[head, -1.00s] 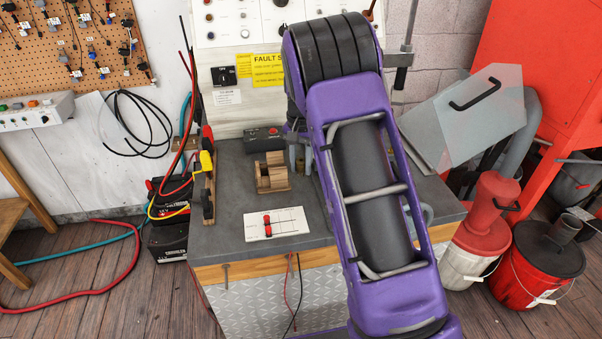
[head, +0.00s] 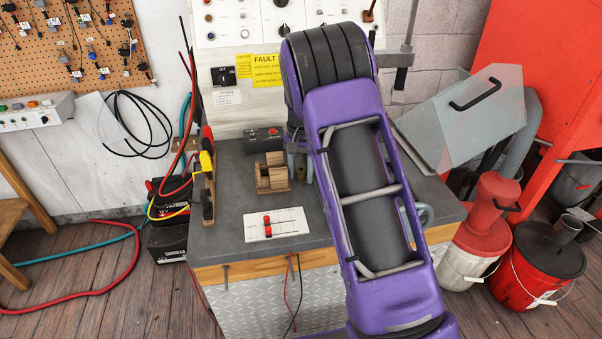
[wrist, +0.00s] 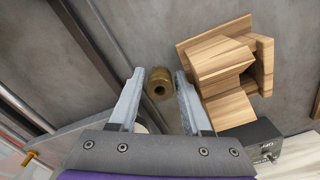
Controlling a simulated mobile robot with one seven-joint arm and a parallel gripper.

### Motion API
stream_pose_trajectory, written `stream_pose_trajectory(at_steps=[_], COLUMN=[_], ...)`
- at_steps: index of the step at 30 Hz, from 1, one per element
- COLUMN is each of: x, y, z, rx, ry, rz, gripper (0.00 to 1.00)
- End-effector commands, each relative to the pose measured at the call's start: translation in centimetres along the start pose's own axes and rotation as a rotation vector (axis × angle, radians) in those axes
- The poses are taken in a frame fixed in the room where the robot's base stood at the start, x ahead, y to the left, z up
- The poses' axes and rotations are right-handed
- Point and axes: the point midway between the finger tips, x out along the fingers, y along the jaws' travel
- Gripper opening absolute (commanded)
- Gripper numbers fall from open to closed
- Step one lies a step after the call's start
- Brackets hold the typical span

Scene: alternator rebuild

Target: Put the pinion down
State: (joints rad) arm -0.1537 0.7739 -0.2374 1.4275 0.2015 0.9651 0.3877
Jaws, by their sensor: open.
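The pinion (wrist: 159,84) is a small brass-coloured cylinder with a hole in its end, seen in the wrist view on the grey bench top. Its holed end faces my camera. My gripper (wrist: 160,77) is open, with one grey finger on each side of the pinion and a visible gap to both.
A wooden block stand (wrist: 228,75) is close beside the right finger; it also shows in the head view (head: 272,180). A black box with a red button (head: 263,140) is behind it. A white switch card (head: 276,224) lies in front on the bench (head: 225,160).

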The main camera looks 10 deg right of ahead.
Motion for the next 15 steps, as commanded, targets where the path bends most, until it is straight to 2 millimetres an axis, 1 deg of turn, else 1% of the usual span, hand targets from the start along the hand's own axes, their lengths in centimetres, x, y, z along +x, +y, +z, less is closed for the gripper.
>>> stream_pose_trajectory(at_steps=[5,9,12,15], x=[-3.1,-6.3,-8.3,-10.0], y=[-0.1,-0.1,-0.1,0.0], z=[-0.1,-0.1,-0.1,-0.1], rx=[-0.001,0.000,0.000,0.000], ry=[0.005,0.005,0.003,0.003], rz=[-0.003,-0.004,-0.002,-0.001], gripper=[0.48,0.48,0.48,0.48])
